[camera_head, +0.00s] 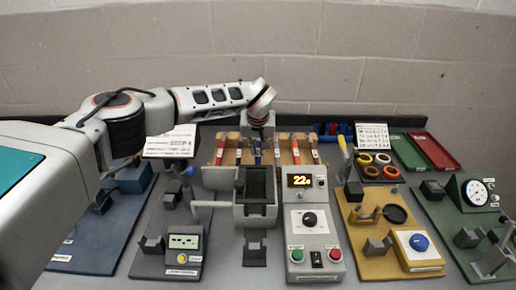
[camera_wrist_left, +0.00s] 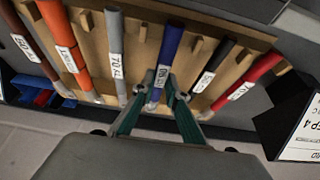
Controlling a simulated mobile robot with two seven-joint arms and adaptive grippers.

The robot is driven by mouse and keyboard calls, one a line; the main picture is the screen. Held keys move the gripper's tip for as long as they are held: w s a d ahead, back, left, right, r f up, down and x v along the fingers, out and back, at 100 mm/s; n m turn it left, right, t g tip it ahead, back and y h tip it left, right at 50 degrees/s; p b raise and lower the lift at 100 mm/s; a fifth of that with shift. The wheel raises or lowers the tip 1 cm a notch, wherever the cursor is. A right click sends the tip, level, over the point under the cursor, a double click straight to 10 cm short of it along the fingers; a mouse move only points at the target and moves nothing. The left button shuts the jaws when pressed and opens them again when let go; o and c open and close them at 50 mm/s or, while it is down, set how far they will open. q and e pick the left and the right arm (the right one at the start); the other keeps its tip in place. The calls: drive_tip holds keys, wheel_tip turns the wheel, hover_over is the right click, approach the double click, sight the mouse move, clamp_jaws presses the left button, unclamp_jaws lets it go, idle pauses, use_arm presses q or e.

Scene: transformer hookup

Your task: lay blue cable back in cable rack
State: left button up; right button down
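The blue cable (camera_wrist_left: 168,52) lies in a slot of the wooden cable rack (camera_wrist_left: 140,62), between a grey cable and a black one, with a white label near its lower end. My left gripper (camera_wrist_left: 157,88) has its green fingers on either side of the labelled part, close to the cable. I cannot tell whether they press on it. In the head view the left gripper (camera_head: 258,137) points down over the rack (camera_head: 267,158) at the back of the table, and the blue cable (camera_head: 257,158) shows just below it. My right gripper is not in view.
Several other cables lie in the rack, including an orange one (camera_wrist_left: 60,40) and a red one (camera_wrist_left: 248,80). A grey transformer housing (camera_head: 255,210) and a display unit (camera_head: 306,220) stand in front. Yellow (camera_head: 365,235) and green boards are at right, with green and red trays (camera_head: 433,150) behind.

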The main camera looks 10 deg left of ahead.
use_arm(q)
drive_tip(key=o, duration=0.5)
drive_tip(key=shift+r, duration=3.45)
